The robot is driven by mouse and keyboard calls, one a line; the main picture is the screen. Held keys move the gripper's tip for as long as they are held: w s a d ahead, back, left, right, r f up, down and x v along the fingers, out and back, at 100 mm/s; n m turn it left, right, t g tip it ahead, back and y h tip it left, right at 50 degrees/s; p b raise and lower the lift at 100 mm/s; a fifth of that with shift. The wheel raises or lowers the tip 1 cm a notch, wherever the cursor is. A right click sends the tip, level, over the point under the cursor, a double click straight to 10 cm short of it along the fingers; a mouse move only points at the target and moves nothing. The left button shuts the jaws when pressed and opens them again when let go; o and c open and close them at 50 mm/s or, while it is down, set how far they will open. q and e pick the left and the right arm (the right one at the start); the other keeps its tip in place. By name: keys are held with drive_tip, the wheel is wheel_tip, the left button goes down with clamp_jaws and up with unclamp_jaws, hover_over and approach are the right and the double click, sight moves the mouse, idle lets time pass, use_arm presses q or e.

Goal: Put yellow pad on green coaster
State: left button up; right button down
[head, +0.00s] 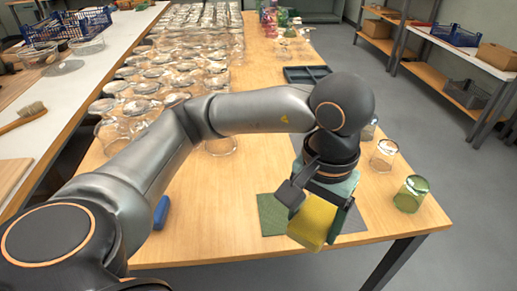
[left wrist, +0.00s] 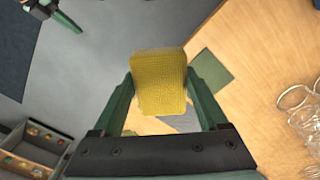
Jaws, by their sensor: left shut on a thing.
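The yellow pad (head: 313,222) is held between the fingers of my left gripper (head: 318,204), tilted, above the front edge of the table. In the left wrist view, the pad (left wrist: 158,88) sits between the two green fingers of that gripper (left wrist: 160,80). The green coaster (head: 270,214) lies flat on the table just left of the pad in the head view, partly hidden by the gripper. It also shows in the left wrist view (left wrist: 211,72), right of the pad. What seems to be my right gripper (left wrist: 58,14) shows only in part at the top left of the wrist view.
A grey square (head: 353,224) lies beside the gripper on the table. Clear and green glasses (head: 411,194) stand at the right edge. A blue object (head: 161,212) lies at left. Many glass dishes fill the far left; a dark tray (head: 306,74) lies further back.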

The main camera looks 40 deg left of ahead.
use_arm(q)
drive_tip(key=shift+s+a+f, duration=0.15)
drive_tip(key=shift+s, duration=0.3)
drive_tip(key=shift+a+f, duration=0.15)
drive_tip(key=shift+a, duration=0.1)
approach(282, 213)
drive_tip(key=s+d+r, duration=0.2)
drive_tip(key=s+d, duration=0.1)
drive_tip(key=f, duration=0.1)
drive_tip(key=w+a+f, duration=0.1)
drive_tip(key=w+a+f+b, duration=0.1)
drive_tip(key=f, duration=0.1)
drive_tip(key=shift+w, duration=0.15)
drive_tip(key=shift+w+a+f, duration=0.35)
drive_tip(key=shift+a+f, duration=0.05)
drive_tip(key=shift+f, duration=1.85)
drive_tip(key=shift+b, duration=0.3)
